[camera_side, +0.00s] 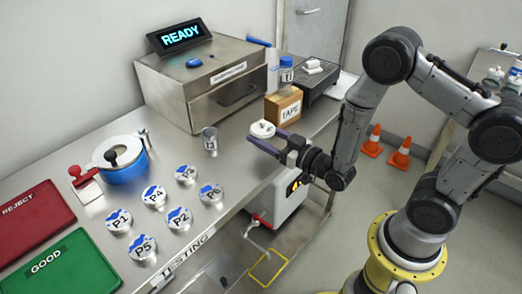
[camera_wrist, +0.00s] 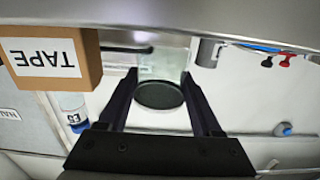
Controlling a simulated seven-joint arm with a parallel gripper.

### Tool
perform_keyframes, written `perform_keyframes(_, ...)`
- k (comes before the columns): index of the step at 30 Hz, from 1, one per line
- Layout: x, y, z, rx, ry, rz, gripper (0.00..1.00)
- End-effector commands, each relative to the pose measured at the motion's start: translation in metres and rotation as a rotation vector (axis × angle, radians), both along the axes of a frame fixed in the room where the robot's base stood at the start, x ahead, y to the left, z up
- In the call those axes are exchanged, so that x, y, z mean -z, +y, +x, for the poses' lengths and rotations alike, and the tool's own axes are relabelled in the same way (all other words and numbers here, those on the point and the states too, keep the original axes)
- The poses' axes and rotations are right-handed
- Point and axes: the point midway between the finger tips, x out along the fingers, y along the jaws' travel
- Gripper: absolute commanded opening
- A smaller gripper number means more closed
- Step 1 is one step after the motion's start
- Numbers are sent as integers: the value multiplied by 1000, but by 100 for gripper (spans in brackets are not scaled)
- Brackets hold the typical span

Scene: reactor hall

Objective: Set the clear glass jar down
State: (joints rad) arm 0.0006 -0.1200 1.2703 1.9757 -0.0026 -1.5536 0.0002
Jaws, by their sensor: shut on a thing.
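My gripper (camera_side: 266,138) is shut on the clear glass jar. In the wrist view the jar (camera_wrist: 162,66) shows as a see-through body with a dark round end, between the two fingers of my gripper (camera_wrist: 159,82). In the side view a pale round top of the jar (camera_side: 262,129) shows at the fingertips; the fingers hide most of its body. The jar is near the front edge of the steel bench (camera_side: 240,170), left of the TAPE box (camera_side: 284,106). I cannot tell whether its base touches the bench.
Several labelled discs (camera_side: 180,219), a blue pot (camera_side: 125,165) and red and green trays (camera_side: 55,262) lie farther left. A steel cabinet (camera_side: 205,85) stands behind.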

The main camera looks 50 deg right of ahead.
Motion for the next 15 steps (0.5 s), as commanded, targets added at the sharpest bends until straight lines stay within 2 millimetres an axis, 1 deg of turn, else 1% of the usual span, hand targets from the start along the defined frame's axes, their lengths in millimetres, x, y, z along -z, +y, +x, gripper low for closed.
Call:
perform_keyframes(1, -9, 0, 1, 0, -10, 0, 0)
perform_keyframes(9, -59, 0, 0, 1, -12, 0, 0)
perform_keyframes(15, -93, 0, 1, 2, -11, 0, 0)
